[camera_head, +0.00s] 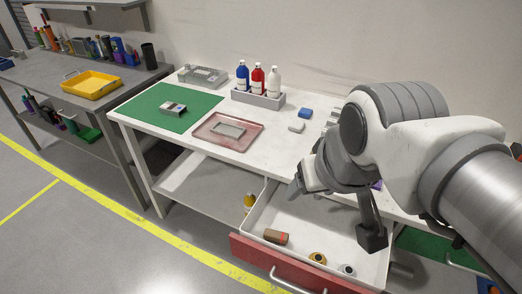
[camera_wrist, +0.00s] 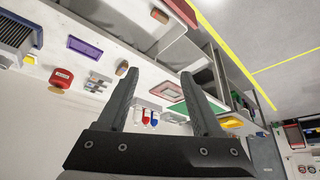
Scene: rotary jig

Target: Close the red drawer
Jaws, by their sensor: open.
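The red drawer (camera_head: 290,268) stands pulled out from under the white workbench, its red front with a pale handle facing the floor. In the wrist view the red front (camera_wrist: 182,11) and the brown cylinder (camera_wrist: 160,16) show at the top. My gripper (camera_wrist: 160,73) is open with nothing between its fingers. In the head view my arm's end is above the drawer's back part and hides some of it.
The workbench (camera_head: 222,150) carries a green mat (camera_head: 165,108), a reddish tray (camera_head: 228,133), a bottle holder (camera_head: 258,97) and small blocks. A yellow bottle (camera_head: 249,203) is on the lower shelf beside the drawer. Floor in front of the drawer looks clear.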

